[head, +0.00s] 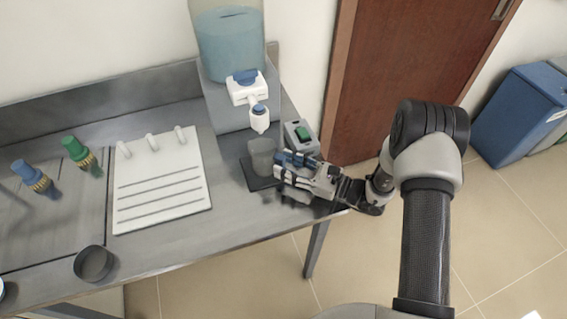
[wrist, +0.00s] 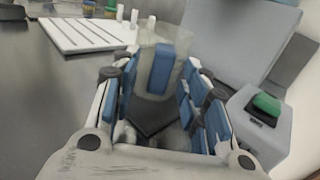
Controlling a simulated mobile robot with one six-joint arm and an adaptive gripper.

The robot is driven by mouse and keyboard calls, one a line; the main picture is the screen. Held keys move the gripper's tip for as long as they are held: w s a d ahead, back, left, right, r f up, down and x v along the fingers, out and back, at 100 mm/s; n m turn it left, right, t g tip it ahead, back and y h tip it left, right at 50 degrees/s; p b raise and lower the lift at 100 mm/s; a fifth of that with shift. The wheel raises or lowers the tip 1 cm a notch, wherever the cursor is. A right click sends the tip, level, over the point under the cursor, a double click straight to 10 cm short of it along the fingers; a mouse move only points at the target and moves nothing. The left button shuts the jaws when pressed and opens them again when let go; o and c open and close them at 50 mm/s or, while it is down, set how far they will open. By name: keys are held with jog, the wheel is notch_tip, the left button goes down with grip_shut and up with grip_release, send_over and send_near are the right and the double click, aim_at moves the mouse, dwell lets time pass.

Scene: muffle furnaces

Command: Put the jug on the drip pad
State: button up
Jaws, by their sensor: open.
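The jug (head: 262,152), a grey translucent vessel, stands upright on the dark square drip pad (head: 256,182) below the dispenser tap. In the wrist view the jug (wrist: 157,36) is straight ahead, with a blue upright strip, seemingly its handle, facing me. My gripper (head: 283,166) is open at the jug's right side. In the wrist view its blue-padded fingers (wrist: 160,98) stand apart on either side of the strip; whether they touch it I cannot tell. The dark pad (wrist: 155,116) shows between them. The fingers hide part of the jug's base.
The water dispenser (head: 228,45) with its white tap (head: 258,118) stands behind the jug. A grey box with a green button (head: 303,132) is close to my gripper. A white drying board (head: 160,178) and a dark cup (head: 93,263) are to the left. The counter between them is clear.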

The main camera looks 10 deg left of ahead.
jog(key=v, duration=1)
jog(key=shift+s+d, duration=0.15)
jog(key=shift+d, duration=0.1)
jog(key=s+r+n+g+h, duration=0.65)
jog(key=s+r+n, duration=0.55)
jog(key=r, duration=0.4)
jog(key=s+d+r+n+t+h, duration=0.7)
jog(key=s+d+h, duration=0.4)
jog(key=d, duration=0.2)
jog(key=shift+s+d+r+n, duration=0.2)
jog(key=shift+d+r+n, duration=0.15)
jog(key=shift+r+n, duration=0.4)
